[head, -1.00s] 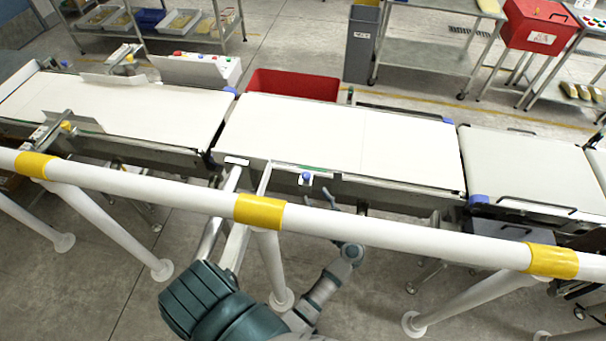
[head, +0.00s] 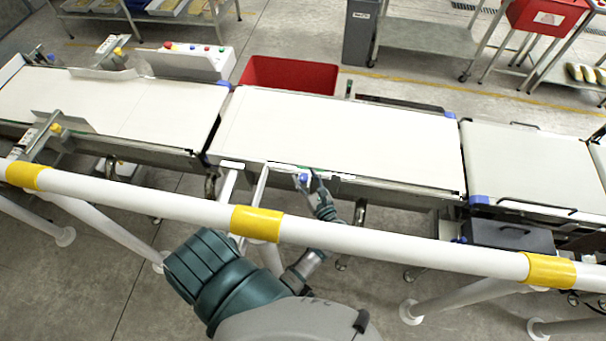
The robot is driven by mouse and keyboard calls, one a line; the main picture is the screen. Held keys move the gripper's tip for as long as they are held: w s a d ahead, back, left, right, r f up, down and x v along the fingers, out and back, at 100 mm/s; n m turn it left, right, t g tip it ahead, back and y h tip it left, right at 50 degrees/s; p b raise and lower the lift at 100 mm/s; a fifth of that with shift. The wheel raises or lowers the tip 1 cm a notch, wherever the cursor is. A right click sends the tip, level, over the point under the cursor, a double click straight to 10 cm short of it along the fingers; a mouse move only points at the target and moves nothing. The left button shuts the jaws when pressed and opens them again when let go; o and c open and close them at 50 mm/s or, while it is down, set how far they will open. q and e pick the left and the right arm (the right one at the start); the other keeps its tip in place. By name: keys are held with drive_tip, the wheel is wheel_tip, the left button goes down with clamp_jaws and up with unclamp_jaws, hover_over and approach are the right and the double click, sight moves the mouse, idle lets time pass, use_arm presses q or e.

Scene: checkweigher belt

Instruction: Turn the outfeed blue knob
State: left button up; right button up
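A small blue knob (head: 302,178) sits on a light plate on the front side of the middle belt (head: 340,135), just below its edge. My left gripper (head: 312,181) is right at the knob, on its right side, beyond the white rail. One dark finger rises beside the knob. The other is hard to make out, so I cannot tell whether the fingers touch the knob or how far apart they are. My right gripper is not in view.
A white rail (head: 380,240) with yellow bands crosses in front of the belts, and my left arm reaches beneath it. A red bin (head: 288,76) stands behind the middle belt. A white control box (head: 190,62) with coloured buttons stands behind the left belt.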

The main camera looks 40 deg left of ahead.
use_arm(q)
drive_tip(key=shift+d+r, duration=0.2)
drive_tip(key=shift+d, duration=0.25)
drive_tip(key=c, duration=0.4)
drive_tip(key=shift+d, duration=0.2)
drive_tip(key=c, duration=0.4)
drive_tip(key=shift+s+a+r, duration=0.1)
drive_tip(key=shift+a, duration=0.1)
clamp_jaws()
drive_tip(key=shift+a+f, duration=0.2)
drive_tip(key=shift+a, duration=0.7)
drive_tip(key=shift+a+f, duration=0.15)
drive_tip(key=shift+a, duration=0.15)
drive_tip(key=shift+f, duration=0.15)
drive_tip(key=shift+d+f, duration=0.1)
drive_tip(key=shift+d, duration=0.05)
drive_tip(key=shift+m+t+h, duration=0.3)
drive_tip(key=m+t+h, duration=0.2)
drive_tip(key=t, duration=0.1)
drive_tip(key=shift+d, duration=0.2)
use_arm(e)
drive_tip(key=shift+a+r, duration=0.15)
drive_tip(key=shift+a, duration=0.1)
